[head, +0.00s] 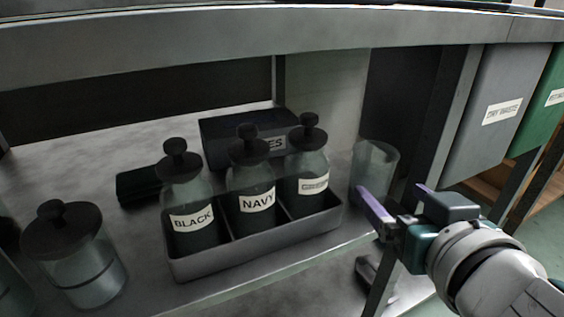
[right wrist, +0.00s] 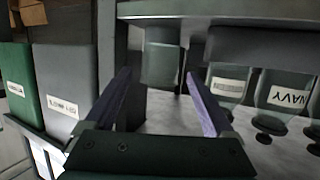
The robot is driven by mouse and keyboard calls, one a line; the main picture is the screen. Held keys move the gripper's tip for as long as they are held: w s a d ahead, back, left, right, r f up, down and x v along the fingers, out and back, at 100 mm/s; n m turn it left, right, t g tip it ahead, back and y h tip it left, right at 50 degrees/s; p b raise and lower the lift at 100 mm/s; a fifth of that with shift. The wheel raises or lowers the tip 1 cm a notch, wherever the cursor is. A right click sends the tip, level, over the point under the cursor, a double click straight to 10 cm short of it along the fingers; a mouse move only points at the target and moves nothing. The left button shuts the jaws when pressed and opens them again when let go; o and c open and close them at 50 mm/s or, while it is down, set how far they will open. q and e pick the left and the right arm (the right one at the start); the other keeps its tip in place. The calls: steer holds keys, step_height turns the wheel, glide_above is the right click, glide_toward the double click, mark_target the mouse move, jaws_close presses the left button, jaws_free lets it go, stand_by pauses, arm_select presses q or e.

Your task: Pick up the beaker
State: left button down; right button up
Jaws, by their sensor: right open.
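The beaker (head: 375,165) is a clear, empty-looking glass cup standing upright on the shelf, right of the bottle tray. In the right wrist view the beaker (right wrist: 160,62) shows upside down, beyond and between my two finger tips. My right gripper (head: 390,192) is open, with purple fingers, just in front of and slightly right of the beaker. The open right gripper (right wrist: 158,76) has nothing between its fingers near the palm. In the head view one finger tip overlaps the beaker's lower edge; I cannot tell whether they touch. My left gripper is not in view.
A grey tray (head: 257,238) holds bottles labelled BLACK (head: 190,217), NAVY (head: 254,200) and a third bottle (head: 308,184). A lidded jar (head: 85,270) stands at left, a dark box (head: 225,140) behind. A shelf post (head: 455,120) and grey bin (head: 505,105) bound the right.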

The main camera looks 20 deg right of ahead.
mark_target(380, 182)
steer(key=b+x, duration=0.1)
steer(key=x, duration=0.3)
steer(key=shift+w+d, duration=0.1)
steer(key=shift+w, duration=0.1)
steer(key=b+x, duration=0.1)
steer(key=x, duration=0.1)
steer(key=f+b+x, duration=0.1)
steer(key=x, duration=0.2)
steer(key=shift+s+f, duration=0.1)
steer(key=shift+c, duration=0.5)
steer(key=c, duration=0.9)
steer(key=shift+c, duration=0.3)
